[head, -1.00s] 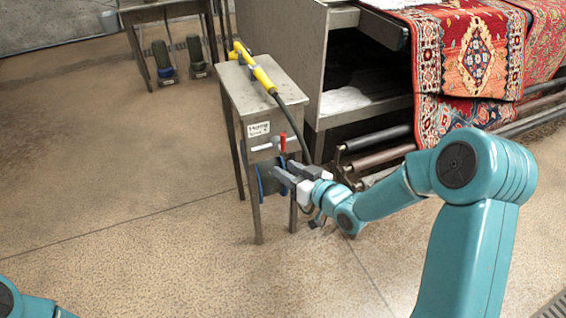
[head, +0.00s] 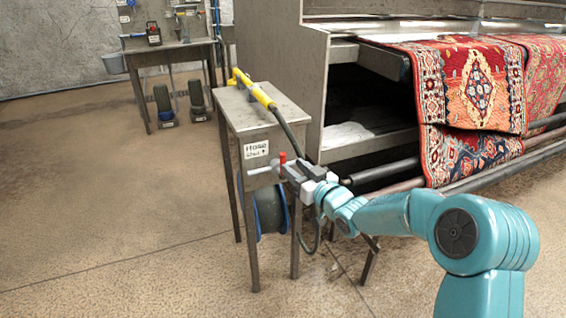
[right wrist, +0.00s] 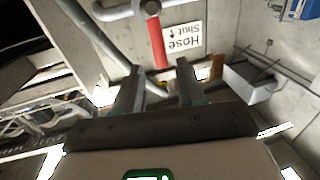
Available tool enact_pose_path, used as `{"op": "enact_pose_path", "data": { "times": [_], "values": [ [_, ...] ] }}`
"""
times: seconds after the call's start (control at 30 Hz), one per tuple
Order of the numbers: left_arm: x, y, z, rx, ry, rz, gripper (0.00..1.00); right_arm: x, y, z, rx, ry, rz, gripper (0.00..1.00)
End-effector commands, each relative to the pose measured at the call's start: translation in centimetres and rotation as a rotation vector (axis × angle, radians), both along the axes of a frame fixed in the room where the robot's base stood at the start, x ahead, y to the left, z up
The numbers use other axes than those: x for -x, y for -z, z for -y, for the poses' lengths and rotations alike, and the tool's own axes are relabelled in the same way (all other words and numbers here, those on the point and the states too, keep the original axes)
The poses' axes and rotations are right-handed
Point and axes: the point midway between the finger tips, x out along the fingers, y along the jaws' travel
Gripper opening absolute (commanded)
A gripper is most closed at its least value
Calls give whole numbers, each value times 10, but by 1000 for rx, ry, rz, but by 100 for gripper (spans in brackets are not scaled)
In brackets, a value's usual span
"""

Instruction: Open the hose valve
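The hose valve's red lever (head: 283,158) points up on a grey pipe (head: 262,170) on the front of the small metal stand. In the right wrist view the red lever (right wrist: 157,45) hangs from the pipe pivot, its free end near the gap between my fingertips. My right gripper (head: 288,171) is close beside the lever; its two fingers (right wrist: 157,76) are apart with nothing clearly between them. Whether they touch the lever cannot be told. The label (head: 256,150) reads "Hose Shut" with an arrow. My left gripper is out of view.
A yellow spray wand (head: 252,88) with a dark hose lies on the stand top (head: 262,112). A blue-rimmed hose reel (head: 271,212) sits below. A rug machine with red rugs (head: 470,85) stands at right. The floor at left (head: 110,210) is clear.

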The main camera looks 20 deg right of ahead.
Motion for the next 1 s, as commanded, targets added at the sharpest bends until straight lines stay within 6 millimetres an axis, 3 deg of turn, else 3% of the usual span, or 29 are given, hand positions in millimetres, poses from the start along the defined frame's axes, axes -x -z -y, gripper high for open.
{"op": "enact_pose_path", "data": {
  "times": [0.1, 0.3, 0.7, 0.73, 0.83, 1.0],
  "values": [
    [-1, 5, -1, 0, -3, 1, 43, -26, 2, -6, 1, -2, 1, 39],
    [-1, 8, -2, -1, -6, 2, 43, -53, 1, -11, 0, -1, 0, 39],
    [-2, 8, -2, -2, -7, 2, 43, -62, 0, -13, 0, 0, -1, 39],
    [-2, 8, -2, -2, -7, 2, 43, -62, 0, -13, 0, 0, -1, 36],
    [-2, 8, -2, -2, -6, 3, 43, -62, 0, -13, 0, 0, -1, 3],
    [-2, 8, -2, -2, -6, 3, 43, -62, 0, -13, 0, 0, -1, 0]
  ]
}}
